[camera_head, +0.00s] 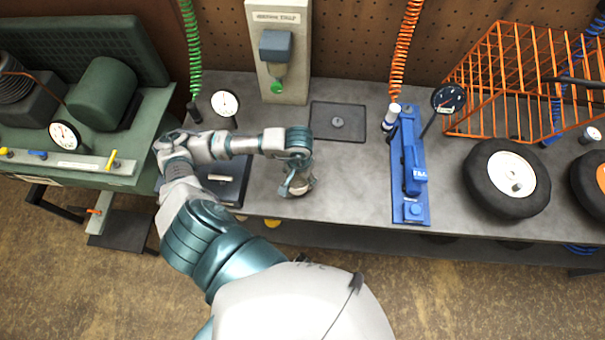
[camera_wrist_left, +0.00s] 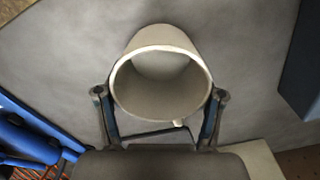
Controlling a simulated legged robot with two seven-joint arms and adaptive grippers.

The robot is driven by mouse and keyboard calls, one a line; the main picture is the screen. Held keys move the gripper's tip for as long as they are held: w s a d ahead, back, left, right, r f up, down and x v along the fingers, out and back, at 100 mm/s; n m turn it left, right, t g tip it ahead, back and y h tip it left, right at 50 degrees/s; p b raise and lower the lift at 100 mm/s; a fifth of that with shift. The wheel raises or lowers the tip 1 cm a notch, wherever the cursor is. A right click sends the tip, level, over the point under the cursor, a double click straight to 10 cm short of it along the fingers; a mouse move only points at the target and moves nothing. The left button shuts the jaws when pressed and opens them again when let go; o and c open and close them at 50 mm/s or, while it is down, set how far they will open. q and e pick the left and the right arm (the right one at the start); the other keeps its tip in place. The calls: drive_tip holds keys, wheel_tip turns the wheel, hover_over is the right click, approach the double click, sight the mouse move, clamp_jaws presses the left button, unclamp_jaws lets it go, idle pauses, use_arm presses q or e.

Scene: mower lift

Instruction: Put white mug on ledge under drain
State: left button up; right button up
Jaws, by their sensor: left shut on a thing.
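My left gripper (camera_head: 297,184) reaches over the front of the grey workbench. In the left wrist view, the gripper (camera_wrist_left: 160,98) has its fingers on either side of the white mug (camera_wrist_left: 163,72), shut on it. The mug's open mouth faces the wrist camera. In the head view, the gripper mostly hides the mug. At the lower left, an orange-handled valve (camera_head: 96,211) sticks out beneath the green machine (camera_head: 120,135), above a dark flat ledge (camera_head: 122,229). My right gripper is not in view.
A flat dark plate (camera_head: 338,121) lies on the workbench (camera_head: 350,190). A blue tool (camera_head: 411,170) and a black wheel (camera_head: 506,178) stand to the right. A dark box (camera_head: 226,189) lies under my forearm. An orange wire basket (camera_head: 525,80) stands at the back right.

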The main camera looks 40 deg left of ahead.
use_arm(q)
drive_tip(key=w+a, duration=0.1)
drive_tip(key=w, duration=0.1)
drive_tip(key=shift+w+a+f, duration=0.2)
drive_tip(key=shift+w+a, duration=0.1)
drive_tip(key=shift+a, duration=0.05)
drive_tip(key=shift+w+a+f, duration=0.15)
drive_tip(key=shift+w+a, duration=0.05)
drive_tip(key=shift+a, duration=0.1)
wheel_tip(320, 180, down, 3)
drive_tip(key=shift+a+f+p, duration=0.1)
drive_tip(key=shift+p, duration=0.25)
drive_tip(key=shift+f, duration=0.15)
drive_tip(key=shift+d, duration=0.4)
drive_tip(key=o, duration=1)
drive_tip(key=shift+c, duration=0.2)
drive_tip(key=shift+o, duration=1)
drive_tip(key=shift+a, duration=0.4)
drive_tip(key=shift+f, duration=0.1)
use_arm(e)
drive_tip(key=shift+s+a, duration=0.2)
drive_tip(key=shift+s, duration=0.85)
use_arm(q)
drive_tip(key=shift+d, duration=0.1)
